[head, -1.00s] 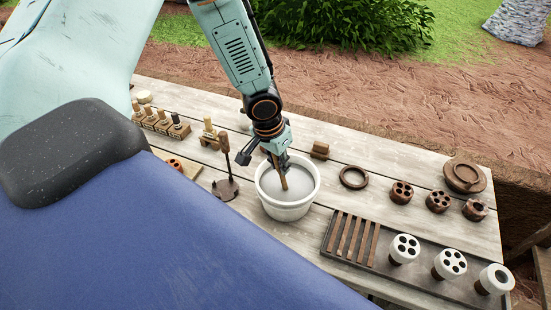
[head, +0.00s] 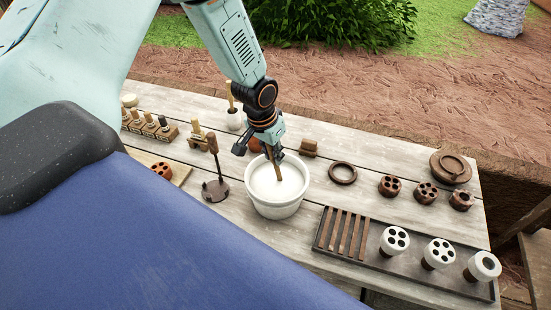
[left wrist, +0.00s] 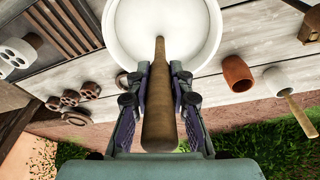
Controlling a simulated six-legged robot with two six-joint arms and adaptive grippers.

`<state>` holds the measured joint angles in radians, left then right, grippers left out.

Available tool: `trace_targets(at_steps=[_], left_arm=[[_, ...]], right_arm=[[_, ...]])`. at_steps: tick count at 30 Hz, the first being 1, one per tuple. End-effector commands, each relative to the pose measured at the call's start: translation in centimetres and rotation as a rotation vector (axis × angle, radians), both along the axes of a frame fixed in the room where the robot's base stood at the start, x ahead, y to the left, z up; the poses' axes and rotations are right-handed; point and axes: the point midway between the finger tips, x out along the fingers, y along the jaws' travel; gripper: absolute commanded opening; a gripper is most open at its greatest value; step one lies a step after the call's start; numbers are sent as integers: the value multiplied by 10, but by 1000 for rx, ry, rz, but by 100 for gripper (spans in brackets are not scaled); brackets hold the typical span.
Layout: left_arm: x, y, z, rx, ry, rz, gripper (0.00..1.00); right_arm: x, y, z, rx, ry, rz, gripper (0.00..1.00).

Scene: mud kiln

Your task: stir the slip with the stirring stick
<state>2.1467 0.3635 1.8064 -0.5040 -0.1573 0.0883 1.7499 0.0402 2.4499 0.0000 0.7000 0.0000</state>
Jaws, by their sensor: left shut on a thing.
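The white bucket of pale slip (head: 277,206) stands on the wooden table. The pale slip (head: 285,188) fills much of it. The brown wooden stirring stick (head: 277,170) dips into the slip, slightly tilted; its lower end is hidden in the slip. My left gripper (head: 267,152) is over the bucket's far rim, shut on the stick. In the left wrist view the stick (left wrist: 159,100) lies between the two fingers, with the bucket (left wrist: 115,40) beyond. My right gripper is not in view.
A dark tray (head: 375,262) with slats and white-topped pieces is right of the bucket. A dark upright stand (head: 216,188) is close on its left. A dark ring (head: 343,173) and several brown pieces (head: 426,192) lie to the right.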

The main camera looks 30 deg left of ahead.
Motion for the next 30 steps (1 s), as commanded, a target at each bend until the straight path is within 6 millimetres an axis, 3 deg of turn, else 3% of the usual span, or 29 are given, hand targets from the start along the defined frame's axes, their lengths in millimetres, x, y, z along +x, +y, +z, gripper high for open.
trace_targets(at_steps=[8,15,30], left_arm=[[8,13,-1,0,-1,0,0],[-7,22,4,-1,1,1,0],[-20,30,6,0,-3,1,0]], right_arm=[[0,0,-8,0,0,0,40],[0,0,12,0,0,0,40],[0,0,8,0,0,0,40]])
